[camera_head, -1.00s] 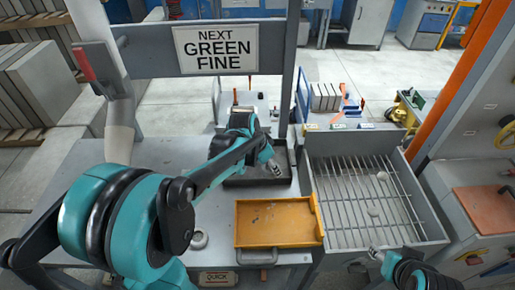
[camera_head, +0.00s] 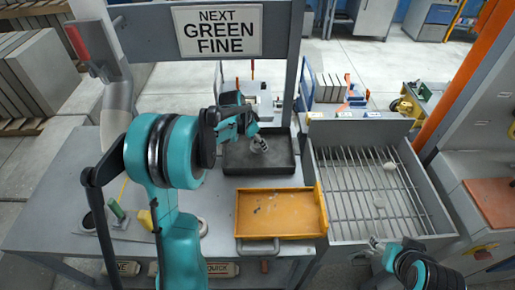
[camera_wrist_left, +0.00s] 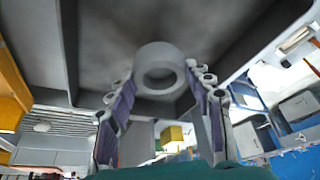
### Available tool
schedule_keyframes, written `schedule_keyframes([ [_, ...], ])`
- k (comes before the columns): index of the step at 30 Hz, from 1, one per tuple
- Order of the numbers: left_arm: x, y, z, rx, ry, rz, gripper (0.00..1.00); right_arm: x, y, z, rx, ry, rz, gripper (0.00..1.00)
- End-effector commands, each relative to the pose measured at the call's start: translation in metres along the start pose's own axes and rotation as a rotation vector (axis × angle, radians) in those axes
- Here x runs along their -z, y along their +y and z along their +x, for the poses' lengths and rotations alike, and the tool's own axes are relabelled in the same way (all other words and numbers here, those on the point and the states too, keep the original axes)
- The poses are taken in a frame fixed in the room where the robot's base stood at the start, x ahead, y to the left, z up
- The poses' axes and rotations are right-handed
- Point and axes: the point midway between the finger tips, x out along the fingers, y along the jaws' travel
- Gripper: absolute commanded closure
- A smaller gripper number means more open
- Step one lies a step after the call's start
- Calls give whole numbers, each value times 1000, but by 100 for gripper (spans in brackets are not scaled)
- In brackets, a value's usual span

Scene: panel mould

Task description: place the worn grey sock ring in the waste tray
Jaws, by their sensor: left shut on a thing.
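The grey ring (camera_wrist_left: 158,52) sits between the fingertips of my left gripper (camera_wrist_left: 160,85) in the left wrist view, with a dark tray floor beyond it. In the head view my left gripper (camera_head: 258,145) is shut on the ring above the dark grey tray (camera_head: 240,168); the ring is barely visible there. I cannot tell whether the ring touches the tray floor. The orange tray (camera_head: 280,215) lies nearer, without a ring in it. My right gripper (camera_head: 376,244) is at the front of the wire-rack bin, its jaw opening unclear.
The wire-rack bin (camera_head: 345,200) holds small pale pieces. A round pale piece (camera_head: 203,228) lies on the table behind my left arm. Green (camera_head: 116,209) and yellow (camera_head: 146,219) items stand at the left. A sign reading "NEXT GREEN FINE" (camera_head: 218,31) hangs above.

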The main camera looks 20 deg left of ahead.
Motion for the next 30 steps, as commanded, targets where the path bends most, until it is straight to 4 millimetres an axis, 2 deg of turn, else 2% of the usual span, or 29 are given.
schedule_keyframes([
  [3, -8, 0, 21, 0, 0, 0, 77, -6, 0, 9, 0, 0, 0, 49],
  [5, -11, 0, 27, 0, 0, 0, 77, -8, 0, 11, 0, 0, 0, 49],
  [17, -13, 0, 32, 0, 0, 0, 77, -9, 0, 13, 0, 0, 0, 49],
  [18, -13, 0, 31, 0, 0, 0, 38, -8, 0, 12, 0, 0, 0, 49],
  [19, -12, 0, 30, 0, 0, 0, 30, -8, 0, 12, 0, 0, 0, 49],
  [20, -12, 0, 30, 0, 0, 0, 28, -8, 0, 12, 0, 0, 0, 49],
  [30, -11, 0, 28, 0, 0, 0, 28, -7, 0, 10, 0, 0, 0, 49],
])
